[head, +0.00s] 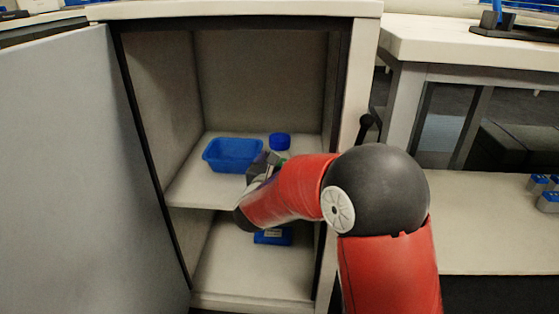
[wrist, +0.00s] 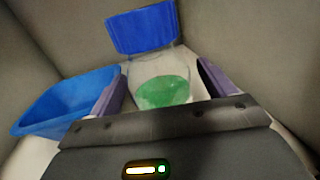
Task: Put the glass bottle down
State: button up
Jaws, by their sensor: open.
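The glass bottle has a blue cap (head: 280,141) and stands on the upper shelf (head: 190,188) of the open cabinet. In the wrist view the clear glass bottle (wrist: 165,88) holds green liquid and looks upright on the shelf, with its blue cap at the top. My gripper (wrist: 158,88) is open, with one purple finger on each side of the bottle. A gap shows between the right finger and the glass; contact on the left is unclear. In the head view my arm hides the gripper's fingertips and the lower part of the bottle.
A blue bin (head: 232,155) stands left of the bottle on the same shelf, close to my left finger in the wrist view. A blue object (head: 272,237) lies on the lower shelf. The cabinet door (head: 75,170) stands open at the left. The right cabinet wall is near my arm.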

jog(key=v, duration=1.1)
jog(key=shift+s+b, duration=0.35)
jog(key=shift+s, duration=0.05)
jog(key=s+d+r+n+g+y, duration=0.2)
jog(key=s+d+r+n+y, duration=0.15)
jog(key=n, duration=0.85)
jog(key=s+d+r+n+g+y, duration=0.2)
jog(key=d+n+g+y, duration=0.15)
jog(key=n, duration=0.75)
jog(key=s+d+f+n+g+h, duration=0.1)
jog(key=s+d+f+n+g, duration=0.2)
jog(key=s+d+n, duration=0.4)
jog(key=s+d+f+n+g+h, duration=0.2)
jog(key=s+d+n, duration=0.5)
jog(key=s, duration=0.5)
jog(key=shift+s+d+f+n+g, duration=0.2)
jog(key=shift+f+n+g, duration=0.35)
jog(key=shift+n+g, duration=0.25)
